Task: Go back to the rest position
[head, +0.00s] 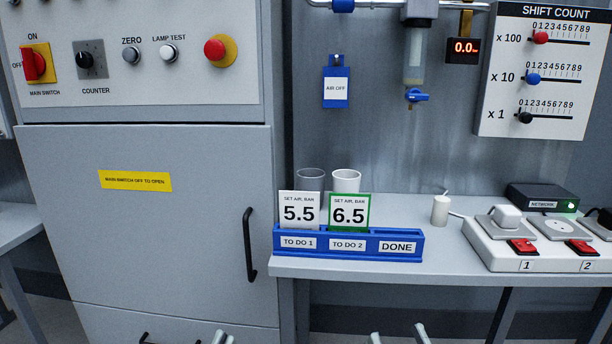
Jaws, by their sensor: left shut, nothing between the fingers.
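My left gripper (224,337) shows only as two fingertips close together at the bottom edge, in front of the cabinet's lower drawer. It is shut and empty. My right gripper (399,336) shows at the bottom edge as two fingertips well apart, so it is open, with nothing visible between them. Both are below and in front of the bench (340,268). The arms and the rest of both grippers are out of the picture.
The grey cabinet (150,230) has a handle sticking out. On the bench stand a blue card rack (347,255) with cards 5.5 (299,212) and 6.5 (348,212), two cups behind it, a white cylinder (440,210) and a socket strip (500,251).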

